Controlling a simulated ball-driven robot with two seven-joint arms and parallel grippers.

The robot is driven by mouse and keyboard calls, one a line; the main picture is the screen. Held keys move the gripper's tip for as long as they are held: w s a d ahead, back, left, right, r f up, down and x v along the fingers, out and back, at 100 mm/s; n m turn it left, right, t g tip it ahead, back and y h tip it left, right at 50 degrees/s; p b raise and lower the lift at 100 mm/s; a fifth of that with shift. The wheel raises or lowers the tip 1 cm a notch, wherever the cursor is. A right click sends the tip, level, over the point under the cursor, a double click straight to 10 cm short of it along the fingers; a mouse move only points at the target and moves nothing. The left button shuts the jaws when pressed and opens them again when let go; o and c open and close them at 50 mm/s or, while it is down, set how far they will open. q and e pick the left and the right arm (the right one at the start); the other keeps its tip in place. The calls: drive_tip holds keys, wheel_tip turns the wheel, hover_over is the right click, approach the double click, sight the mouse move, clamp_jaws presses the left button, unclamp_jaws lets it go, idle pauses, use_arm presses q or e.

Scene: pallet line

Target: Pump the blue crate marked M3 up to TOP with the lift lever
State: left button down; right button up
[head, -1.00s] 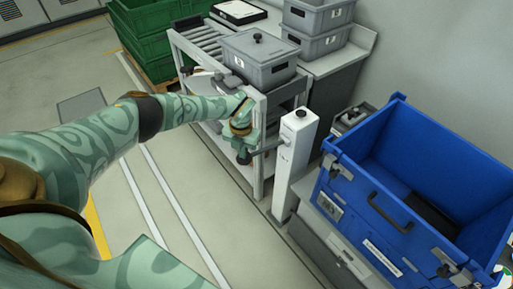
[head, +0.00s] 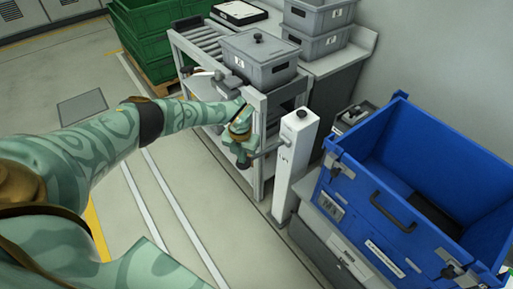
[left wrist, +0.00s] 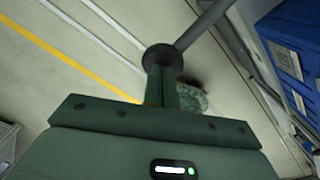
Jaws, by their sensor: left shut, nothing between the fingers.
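The blue crate (head: 372,187), with a label that seems to read M3, stands at the right in the head view, its open top facing up. A white lift post (head: 297,160) stands left of it. The grey lift lever (head: 270,148) sticks out from the post to the left. My left gripper (head: 242,160) is at the lever's outer end, shut with nothing between its fingers. In the left wrist view the lever's dark round end (left wrist: 163,58) is right at the fingertips (left wrist: 163,75); whether they touch is unclear. My right gripper is not in view.
A grey roller rack with a lidded grey bin (head: 258,62) stands just behind my left gripper. Stacked grey bins (head: 318,28) and green crates (head: 145,35) are farther back. The floor (head: 165,215) left of the post is clear, with white and yellow lines.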

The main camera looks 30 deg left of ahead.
use_arm(q)
drive_tip(key=shift+s+f, duration=0.1)
drive_tip(key=shift+f, duration=0.5)
drive_tip(key=r+p, duration=0.1)
drive_tip(key=r, duration=0.1)
drive_tip(key=r+p, duration=0.1)
drive_tip(key=r, duration=0.1)
drive_tip(key=w+r+p, duration=0.1)
drive_tip(key=r, duration=0.1)
drive_tip(key=shift+w+d+r, duration=0.1)
drive_tip(key=shift+d+r, duration=0.15)
drive_tip(key=shift+r, duration=0.05)
drive_tip(key=shift+f, duration=0.15)
wheel_tip(320, 180, up, 6)
drive_tip(key=p, duration=0.5)
